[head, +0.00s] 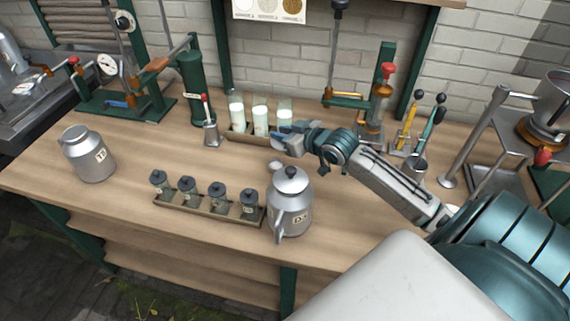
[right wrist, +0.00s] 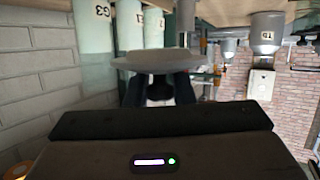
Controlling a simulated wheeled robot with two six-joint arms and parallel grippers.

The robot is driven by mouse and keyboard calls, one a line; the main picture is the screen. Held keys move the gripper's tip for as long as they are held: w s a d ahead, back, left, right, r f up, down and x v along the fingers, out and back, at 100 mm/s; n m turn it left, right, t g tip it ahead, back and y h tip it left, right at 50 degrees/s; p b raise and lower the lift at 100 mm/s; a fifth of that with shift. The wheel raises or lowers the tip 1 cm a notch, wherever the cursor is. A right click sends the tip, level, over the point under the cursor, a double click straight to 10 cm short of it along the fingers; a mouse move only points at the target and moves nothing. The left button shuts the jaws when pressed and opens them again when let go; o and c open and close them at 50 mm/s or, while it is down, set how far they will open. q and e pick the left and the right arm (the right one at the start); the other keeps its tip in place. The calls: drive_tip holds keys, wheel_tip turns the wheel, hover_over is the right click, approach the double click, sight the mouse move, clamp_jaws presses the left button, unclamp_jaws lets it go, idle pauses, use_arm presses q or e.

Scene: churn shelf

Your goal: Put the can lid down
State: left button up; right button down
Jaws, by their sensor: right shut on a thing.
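The can lid (right wrist: 155,60) is a flat grey disc seen edge-on in the right wrist view. My right gripper (right wrist: 158,92) is shut on it, with the dark fingers against the disc. In the head view my right gripper (head: 279,139) is over the table just in front of the milk bottles, behind the spouted can. My left gripper is not in view.
A spouted can (head: 290,205) with a black-knobbed lid stands near the front edge. A tray (head: 207,212) of several small dark-topped jars is beside it. Milk bottles (head: 260,119) stand behind my gripper. Bare table (head: 130,198) lies around the left can.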

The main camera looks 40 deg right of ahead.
drive_tip(key=f, duration=0.3)
drive_tip(key=shift+s+d+f, duration=0.1)
drive_tip(key=shift+s+f, duration=0.1)
wheel_tip(320, 180, down, 3)
drive_tip(key=shift+s+d+r+p, duration=0.1)
drive_tip(key=shift+s+r+p, duration=0.05)
drive_tip(key=shift+p, duration=0.15)
wheel_tip(320, 180, down, 2)
drive_tip(key=shift+f, duration=0.55)
drive_tip(key=shift+f+b, duration=0.6)
drive_tip(key=shift+b, duration=0.05)
drive_tip(key=c, duration=1.4)
unclamp_jaws()
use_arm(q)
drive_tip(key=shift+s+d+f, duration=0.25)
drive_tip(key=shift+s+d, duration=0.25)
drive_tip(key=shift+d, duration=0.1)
use_arm(e)
drive_tip(key=shift+o, duration=0.7)
drive_tip(key=shift+f, duration=0.15)
